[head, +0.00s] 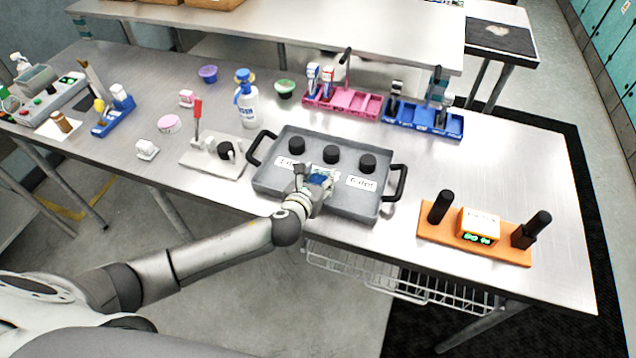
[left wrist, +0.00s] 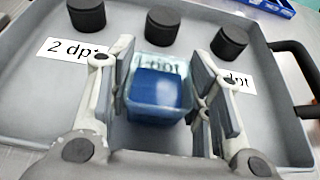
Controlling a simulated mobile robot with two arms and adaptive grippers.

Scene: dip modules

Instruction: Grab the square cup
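The square cup (head: 319,180) is small and clear, with blue in it. It is near the front middle of the grey tray (head: 273,187), in front of the black knobs. In the left wrist view the square cup (left wrist: 157,92) is upright between the two finger pads of my left gripper (left wrist: 165,95). One pad is on each side, very close to its walls. I cannot tell whether both pads touch it. My left gripper (head: 312,188) reaches over the tray's front rim and partly hides the cup. My right gripper is not in view.
The tray has black side handles and "dpt" labels. Behind it are a pink rack (head: 343,101) and a blue rack (head: 422,118). An orange board (head: 462,249) with black posts lies right. A grey plate (head: 212,163) and a white bottle (head: 248,107) stand left.

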